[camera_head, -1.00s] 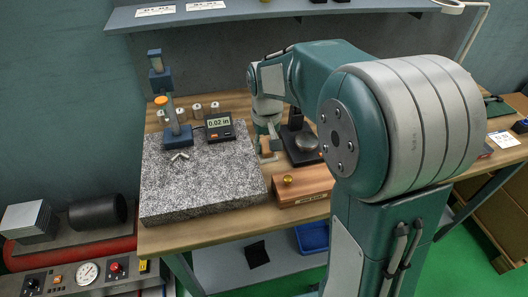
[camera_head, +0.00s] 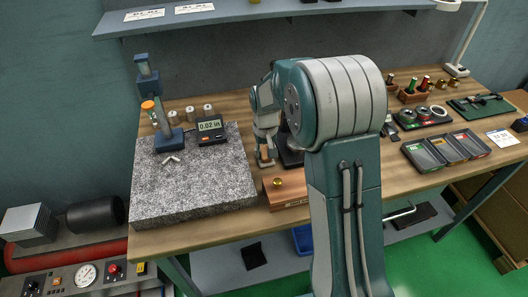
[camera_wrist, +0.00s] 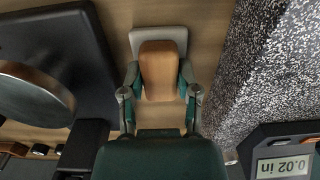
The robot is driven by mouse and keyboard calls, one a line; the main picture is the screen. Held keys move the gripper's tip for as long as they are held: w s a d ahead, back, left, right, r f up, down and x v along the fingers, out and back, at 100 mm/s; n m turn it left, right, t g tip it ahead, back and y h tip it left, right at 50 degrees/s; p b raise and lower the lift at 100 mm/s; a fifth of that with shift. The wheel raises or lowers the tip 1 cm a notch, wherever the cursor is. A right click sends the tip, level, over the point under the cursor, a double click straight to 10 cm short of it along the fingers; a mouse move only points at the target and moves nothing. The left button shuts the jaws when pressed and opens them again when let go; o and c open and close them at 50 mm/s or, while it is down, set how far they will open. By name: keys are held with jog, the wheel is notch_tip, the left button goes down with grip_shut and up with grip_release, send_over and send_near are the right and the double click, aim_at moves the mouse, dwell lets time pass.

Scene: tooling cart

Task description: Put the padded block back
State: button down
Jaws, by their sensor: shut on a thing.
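The padded block is tan-brown with a pale grey pad; in the wrist view the block (camera_wrist: 158,72) sits between my two green fingers, pad at the far end. My gripper (camera_wrist: 159,84) is shut on it, one finger on each side. In the head view my gripper (camera_head: 265,142) points down beside the right edge of the granite plate (camera_head: 185,200). The block (camera_head: 264,157) shows small below it, over the wooden bench top. I cannot tell whether the pad touches the bench.
A black stand with a round metal disc (camera_wrist: 30,95) is close on one side. A digital readout (camera_head: 210,130) and a blue gauge stand (camera_head: 168,135) are on the plate. A wooden box with a brass knob (camera_head: 278,183) lies in front. Trays (camera_head: 445,150) stand right.

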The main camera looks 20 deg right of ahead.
aim_at(262, 152)
jog(key=c, duration=0.7)
grip_release()
jog(key=shift+a+f, duration=0.1)
jog(key=shift+a, duration=0.05)
jog(key=o, duration=0.4)
jog(key=shift+a, duration=0.3)
jog(key=shift+c, duration=0.2)
jog(key=shift+a, duration=0.35)
jog(key=shift+d, duration=0.45)
notch_tip(262, 152, up, 12)
jog(key=s+r+t, duration=0.3)
jog(key=s+r, duration=0.6)
jog(key=s, duration=0.5)
jog(key=s+f+t, duration=0.1)
jog(key=s+t, duration=0.1)
jog(key=s, duration=1.1)
jog(key=shift+s+a+f+t, duration=0.15)
jog(key=shift+s+f+t, duration=0.15)
jog(key=shift+s+f, duration=0.1)
jog(key=shift+r, duration=0.1)
